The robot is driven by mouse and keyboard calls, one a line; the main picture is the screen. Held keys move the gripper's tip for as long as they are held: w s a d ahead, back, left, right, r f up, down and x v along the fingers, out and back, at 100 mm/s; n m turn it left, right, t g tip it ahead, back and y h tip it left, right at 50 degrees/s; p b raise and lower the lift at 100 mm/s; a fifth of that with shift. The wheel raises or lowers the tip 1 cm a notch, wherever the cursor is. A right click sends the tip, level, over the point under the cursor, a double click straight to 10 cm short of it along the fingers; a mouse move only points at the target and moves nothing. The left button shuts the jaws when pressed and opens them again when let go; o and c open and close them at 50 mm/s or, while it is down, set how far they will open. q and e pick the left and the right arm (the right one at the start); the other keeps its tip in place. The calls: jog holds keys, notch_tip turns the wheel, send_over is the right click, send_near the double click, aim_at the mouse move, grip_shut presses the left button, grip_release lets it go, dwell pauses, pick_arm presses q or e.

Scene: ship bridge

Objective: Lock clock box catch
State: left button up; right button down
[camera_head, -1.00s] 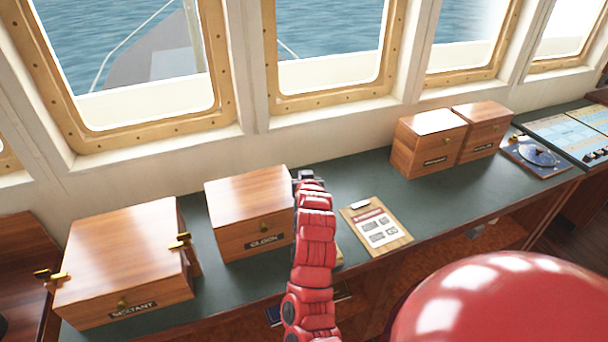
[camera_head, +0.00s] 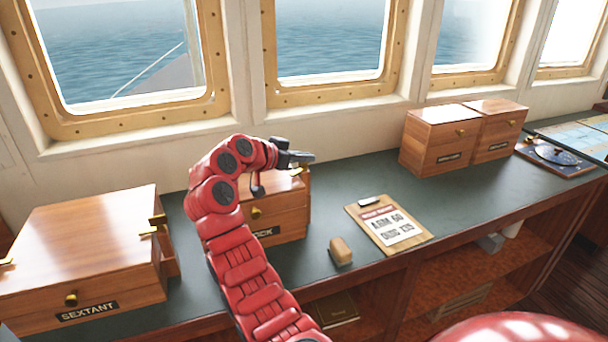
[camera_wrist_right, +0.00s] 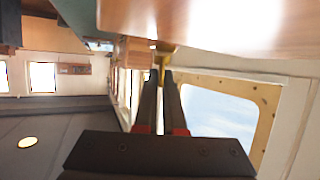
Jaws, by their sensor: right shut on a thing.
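The wooden clock box (camera_head: 284,227) stands on the green counter, its lid down and its label partly covered by my right arm. A small brass catch (camera_head: 296,172) shows at its right side, just below my right gripper (camera_head: 304,158). In the right wrist view, my right gripper (camera_wrist_right: 161,76) has its dark fingers close together on a brass catch piece (camera_wrist_right: 166,50) under the edge of the wooden box (camera_wrist_right: 215,14). The fingers hide part of the catch, so I cannot tell its exact angle. My left gripper is not in view.
The sextant box (camera_head: 80,245) stands to the left, with brass catches at its sides. A clipboard (camera_head: 388,223) and a small wooden block (camera_head: 341,250) lie to the right. Two more boxes (camera_head: 435,142) stand farther right. The counter (camera_head: 345,180) is clear between.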

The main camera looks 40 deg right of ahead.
jog(key=shift+f+m+g, duration=0.1)
jog(key=shift+m+g, duration=0.6)
jog(key=shift+g, duration=0.1)
jog(key=shift+m+g, duration=0.3)
jog(key=shift+g, duration=0.1)
jog(key=shift+m+g, duration=0.8)
jog(key=shift+g, duration=0.1)
jog(key=shift+f, duration=0.1)
jog(key=c, duration=1)
grip_release()
